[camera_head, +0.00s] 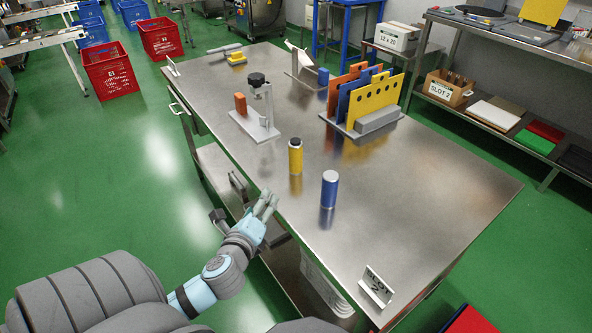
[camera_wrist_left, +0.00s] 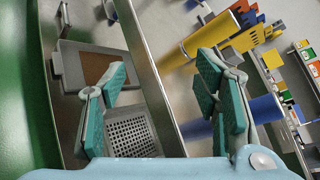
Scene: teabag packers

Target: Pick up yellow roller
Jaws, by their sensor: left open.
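The yellow roller (camera_head: 295,157), an upright yellow cylinder with a dark top, stands on the steel table (camera_head: 400,205) near its left edge. My left gripper (camera_head: 264,204) is at the table's near left edge, below and left of the roller, apart from it. In the left wrist view the gripper (camera_wrist_left: 162,72) is open with nothing between its fingers. A yellow cylinder, apparently the roller (camera_wrist_left: 203,38), shows there beyond the right finger, which partly hides it. My right gripper is not in view.
A blue roller (camera_head: 329,188) stands right of the yellow one. A grey stand (camera_head: 262,125) with an orange block (camera_head: 240,103) is behind it. A rack of coloured plates (camera_head: 372,100) stands farther back.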

